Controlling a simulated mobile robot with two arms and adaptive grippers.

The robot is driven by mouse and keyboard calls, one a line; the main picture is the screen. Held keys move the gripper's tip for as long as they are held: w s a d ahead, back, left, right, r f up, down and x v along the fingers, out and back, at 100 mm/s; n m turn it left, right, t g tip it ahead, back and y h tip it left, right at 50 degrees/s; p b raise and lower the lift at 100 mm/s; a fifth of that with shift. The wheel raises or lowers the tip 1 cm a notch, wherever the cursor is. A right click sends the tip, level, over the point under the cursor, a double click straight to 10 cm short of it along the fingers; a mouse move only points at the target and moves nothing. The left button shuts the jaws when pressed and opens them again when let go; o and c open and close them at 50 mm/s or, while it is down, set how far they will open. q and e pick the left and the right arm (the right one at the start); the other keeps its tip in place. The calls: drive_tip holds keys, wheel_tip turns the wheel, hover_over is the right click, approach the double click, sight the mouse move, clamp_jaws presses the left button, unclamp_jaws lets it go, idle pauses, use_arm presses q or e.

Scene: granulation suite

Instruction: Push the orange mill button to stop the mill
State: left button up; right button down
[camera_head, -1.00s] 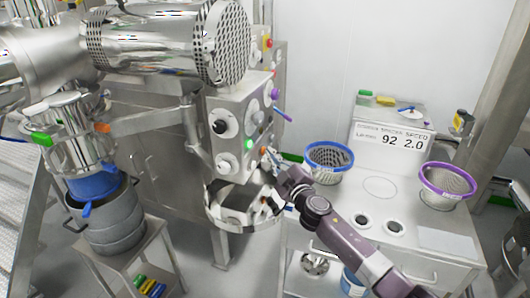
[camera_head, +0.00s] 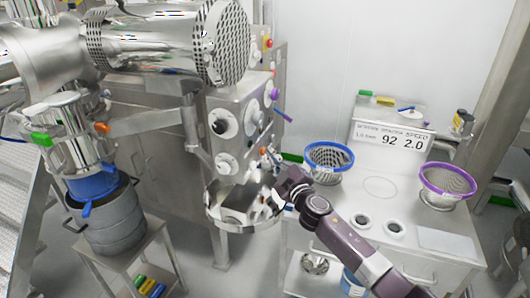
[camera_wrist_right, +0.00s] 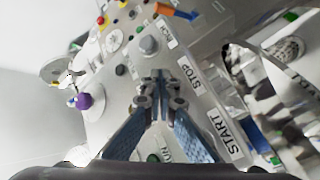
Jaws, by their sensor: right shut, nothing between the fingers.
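The orange mill button (camera_head: 263,151) shows as a small orange spot low on the right side of the steel control panel (camera_head: 236,112). My right gripper (camera_head: 272,160) is shut and empty, its tips right by the button in the head view; I cannot tell whether they touch. In the wrist view the closed fingertips (camera_wrist_right: 160,92) lie just left of the STOP label (camera_wrist_right: 190,75). No orange button shows clearly there; the fingers may hide it. A START label (camera_wrist_right: 225,135) is lower right. My left gripper is not in view.
A blue-rimmed basket (camera_head: 328,158) stands on the bench (camera_head: 380,210) just right of my right gripper. A purple-rimmed basket (camera_head: 447,182) stands further right. A purple knob (camera_wrist_right: 84,101) and a grey knob (camera_wrist_right: 148,45) stick out of the panel.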

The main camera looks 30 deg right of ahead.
drive_tip(key=shift+s+d, duration=0.4)
drive_tip(key=shift+s, duration=0.1)
drive_tip(key=shift+s+d, duration=1.6)
drive_tip(key=shift+s, duration=0.3)
